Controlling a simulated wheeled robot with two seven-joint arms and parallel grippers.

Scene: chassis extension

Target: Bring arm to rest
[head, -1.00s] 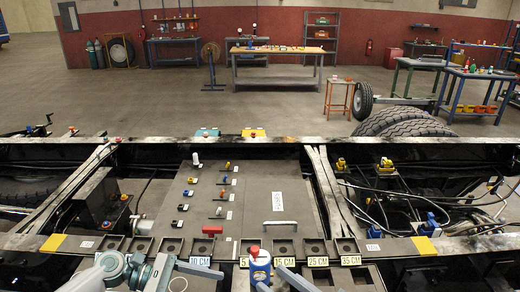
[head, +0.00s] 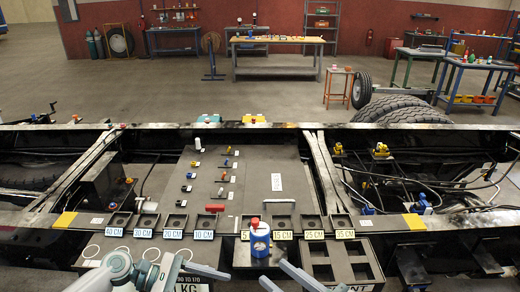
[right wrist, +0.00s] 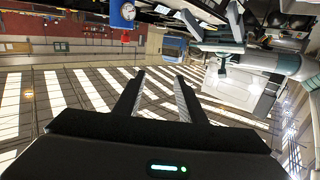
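My right gripper (head: 271,271) enters at the bottom edge of the head view, its two grey fingers spread and nothing between them. My left arm (head: 118,268) comes in at bottom left, and one finger of the left gripper (head: 222,276) points right. In the right wrist view the left gripper (right wrist: 212,18) appears with two fingers apart and empty. Neither gripper touches anything visible. A blue can with a red top (head: 256,238) stands just beyond the right gripper.
The chassis panel (head: 255,175) lies ahead, with small coloured fittings and a handle. A row of labelled trays (head: 175,222) runs along its near edge. A dark compartment box (head: 345,262) stands at right and a weight-labelled box (head: 190,285) at bottom left. Tables stand far back.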

